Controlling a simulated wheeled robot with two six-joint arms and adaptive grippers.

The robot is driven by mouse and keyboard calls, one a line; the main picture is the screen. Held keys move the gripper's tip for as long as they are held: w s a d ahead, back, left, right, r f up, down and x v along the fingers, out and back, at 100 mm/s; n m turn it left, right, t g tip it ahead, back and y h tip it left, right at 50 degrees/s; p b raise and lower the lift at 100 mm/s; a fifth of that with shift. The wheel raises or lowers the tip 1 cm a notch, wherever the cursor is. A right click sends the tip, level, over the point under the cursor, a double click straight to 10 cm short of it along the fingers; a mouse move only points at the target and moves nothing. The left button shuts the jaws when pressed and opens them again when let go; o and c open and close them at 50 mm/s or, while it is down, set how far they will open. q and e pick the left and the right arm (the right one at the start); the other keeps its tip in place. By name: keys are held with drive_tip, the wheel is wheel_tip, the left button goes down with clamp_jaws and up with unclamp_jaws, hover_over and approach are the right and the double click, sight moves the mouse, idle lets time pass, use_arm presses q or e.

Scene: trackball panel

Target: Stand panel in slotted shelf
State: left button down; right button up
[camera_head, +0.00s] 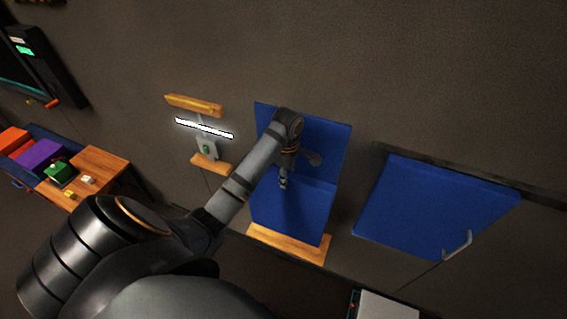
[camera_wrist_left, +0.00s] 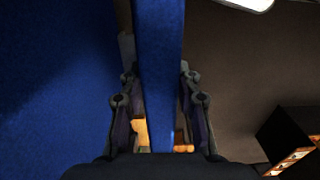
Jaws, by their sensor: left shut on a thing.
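A blue panel (camera_wrist_left: 160,70) runs edge-on between the fingers of my left gripper (camera_wrist_left: 160,105) in the left wrist view. The gripper is shut on it. In the head view my left gripper (camera_head: 284,182) is in front of blue surfaces (camera_head: 325,140), and my arm hides part of them. I cannot tell there where the held panel ends and the blue behind it begins. A wooden ledge (camera_head: 290,244) shows under the blue; its slots cannot be made out. My right gripper is not in view.
Another blue board (camera_head: 430,205) with a pale handle (camera_head: 457,245) is at the right. A glowing white bar (camera_head: 204,128) and small wooden ledges (camera_head: 195,105) are left of my arm. A wooden surface (camera_head: 98,165) with small blocks is at the far left.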

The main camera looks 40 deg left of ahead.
use_arm(q)
drive_tip(key=shift+w+a, duration=0.2)
drive_tip(key=shift+w, duration=0.65)
drive_tip(key=shift+w+a, duration=0.15)
drive_tip(key=shift+w, duration=0.65)
wheel_tip(320, 180, down, 8)
drive_tip(key=b, duration=0.1)
drive_tip(key=shift+b, duration=0.4)
drive_tip(key=shift+f, duration=1.4)
drive_tip(key=c, duration=0.9)
unclamp_jaws()
drive_tip(key=shift+o, duration=0.2)
wheel_tip(320, 180, up, 8)
drive_tip(key=shift+f, duration=0.25)
